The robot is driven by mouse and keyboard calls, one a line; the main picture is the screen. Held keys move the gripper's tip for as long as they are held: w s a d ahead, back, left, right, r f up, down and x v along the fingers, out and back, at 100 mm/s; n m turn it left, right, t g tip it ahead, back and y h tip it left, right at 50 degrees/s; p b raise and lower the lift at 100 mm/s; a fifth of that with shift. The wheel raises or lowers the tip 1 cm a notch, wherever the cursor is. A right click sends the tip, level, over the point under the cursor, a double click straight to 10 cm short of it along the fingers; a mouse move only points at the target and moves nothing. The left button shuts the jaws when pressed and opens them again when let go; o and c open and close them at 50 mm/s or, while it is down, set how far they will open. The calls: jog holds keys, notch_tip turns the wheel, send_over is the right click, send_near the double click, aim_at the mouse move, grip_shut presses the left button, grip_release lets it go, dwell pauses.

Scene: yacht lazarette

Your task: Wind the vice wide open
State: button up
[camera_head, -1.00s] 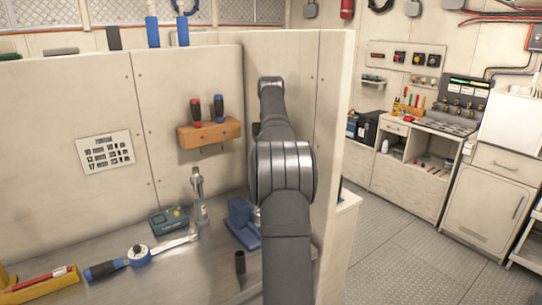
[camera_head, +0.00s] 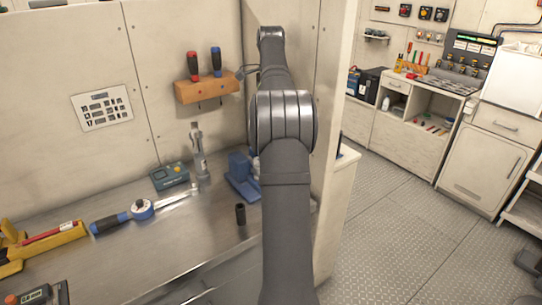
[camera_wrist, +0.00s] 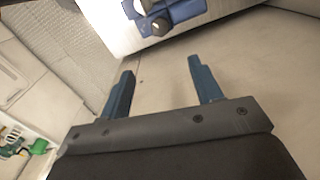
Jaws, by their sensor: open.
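The blue vice (camera_head: 241,176) stands on the metal bench, just left of my arm, which hides part of it. In the wrist view, a blue body with a silver round part, which looks like the vice (camera_wrist: 182,12), is cut off by the top edge. My gripper (camera_wrist: 160,68) has its two blue fingers spread with nothing between them. It is apart from the vice. In the head view my arm mostly hides the gripper. The vice's handle and jaw gap cannot be made out clearly.
On the bench are a dark socket (camera_head: 240,214), a torque wrench (camera_head: 141,210), a teal device (camera_head: 170,177) and a yellow holder (camera_head: 45,244). A wooden rack (camera_head: 207,89) with two screwdrivers hangs on the wall. A partition (camera_head: 338,160) stands right of my arm; open floor lies beyond.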

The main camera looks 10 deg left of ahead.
notch_tip(320, 180, down, 18)
jog(key=m, duration=0.6)
jog(key=shift+r+m, duration=0.25)
jog(key=shift+m, duration=0.15)
jog(key=c, duration=1)
